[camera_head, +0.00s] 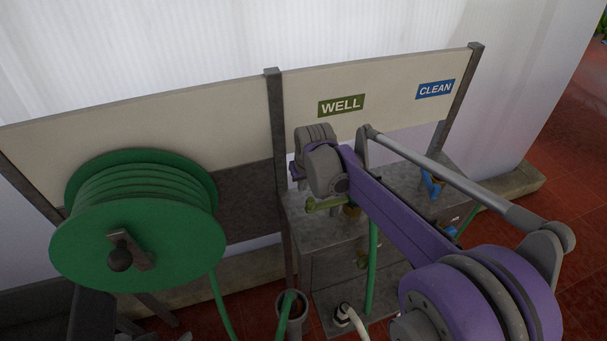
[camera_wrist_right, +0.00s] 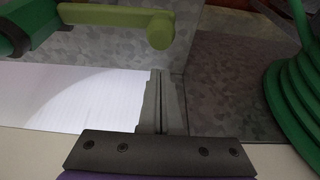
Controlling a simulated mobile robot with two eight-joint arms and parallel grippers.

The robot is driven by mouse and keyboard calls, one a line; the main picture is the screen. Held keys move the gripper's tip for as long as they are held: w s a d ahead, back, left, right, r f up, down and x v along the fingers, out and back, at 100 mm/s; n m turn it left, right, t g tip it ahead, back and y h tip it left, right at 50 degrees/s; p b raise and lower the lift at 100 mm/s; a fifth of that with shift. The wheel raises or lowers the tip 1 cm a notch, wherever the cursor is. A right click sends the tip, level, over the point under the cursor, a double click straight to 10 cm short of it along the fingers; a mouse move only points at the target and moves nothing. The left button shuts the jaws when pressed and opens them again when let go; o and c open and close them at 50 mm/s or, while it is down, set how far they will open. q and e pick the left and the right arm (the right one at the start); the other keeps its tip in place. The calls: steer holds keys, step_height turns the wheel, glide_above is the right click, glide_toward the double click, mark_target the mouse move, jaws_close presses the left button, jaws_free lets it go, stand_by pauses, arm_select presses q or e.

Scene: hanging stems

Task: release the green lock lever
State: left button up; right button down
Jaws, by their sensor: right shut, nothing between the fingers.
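The light-green lock lever (camera_head: 325,204) is below the WELL sign, at the front of the grey metal stand, partly hidden by my right wrist. In the right wrist view the lever (camera_wrist_right: 112,15) crosses the top and ends in a rounded knob. My right gripper (camera_wrist_right: 162,75) is shut and empty; its fingertips lie just below the knob in that picture, and I cannot tell whether they touch it. In the head view this gripper (camera_head: 302,184) is mostly hidden behind its own wrist. My left gripper is not in view.
A green hose reel (camera_head: 140,225) stands at the left. The WELL sign (camera_head: 341,105) and blue CLEAN sign (camera_head: 435,89) are on the back panel. A green hose (camera_head: 373,265) hangs below the stand. A blue lever (camera_head: 431,184) is farther right. Red tiles cover the floor.

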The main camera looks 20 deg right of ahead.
mark_target(308, 199)
steer(key=s, duration=0.3)
steer(key=shift+a+r, duration=0.1)
steer(key=shift+r, duration=0.05)
steer(key=shift+s+n, duration=0.35)
steer(key=shift+n, duration=0.15)
steer(key=shift+s+a+n+y, duration=0.1)
steer(key=shift+s+n+y, duration=0.3)
steer(key=shift+s+n, duration=0.15)
steer(key=s+n+y, duration=0.1)
steer(key=s+n, duration=0.1)
steer(key=n, duration=0.1)
steer(key=shift+s+n, duration=0.15)
steer(key=shift+n, duration=0.2)
steer(key=shift+s+d+n+g+y, duration=0.25)
steer(key=shift+s+d+n, duration=0.3)
steer(key=shift+s+n, duration=0.35)
steer(key=shift+s+d+n+g+y, duration=0.3)
steer(key=shift+s+d+n, duration=0.3)
steer(key=shift+n, duration=0.45)
steer(key=shift+s+d+n+g+y, duration=0.25)
steer(key=shift+s+d+n, duration=0.2)
steer(key=shift+s+n, duration=0.45)
